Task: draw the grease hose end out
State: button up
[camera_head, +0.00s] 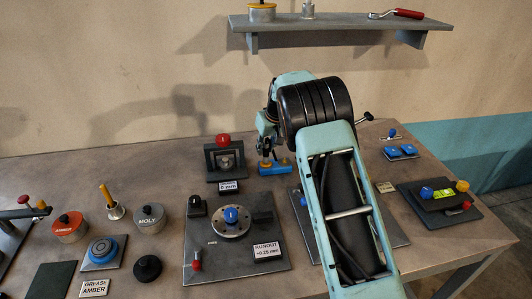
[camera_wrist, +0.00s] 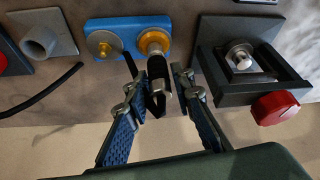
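The grease hose end (camera_wrist: 158,72), with a black sleeve and a silver part, stands at the socket. My gripper (camera_wrist: 158,75) has its two blue-padded fingers on either side of the hose end. A gap shows on the left; on the right I cannot tell whether the finger touches it. In the head view my gripper (camera_head: 267,160) is low at the blue block (camera_head: 276,168), and the hose end cannot be made out.
A black frame fixture with a red knob (camera_wrist: 275,107) stands close right of my gripper; in the head view it (camera_head: 224,160) is to the left. A dark hose (camera_wrist: 40,92) and a grey tube socket (camera_wrist: 40,43) lie left. A shelf (camera_head: 340,24) hangs above.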

aim_at(266, 143)
grip_shut()
jog(key=shift+r, duration=0.1)
jog(key=shift+w+r, duration=0.1)
jog(key=shift+r, duration=0.25)
jog(key=shift+r+p, duration=0.75)
jog(key=shift+r, duration=0.45)
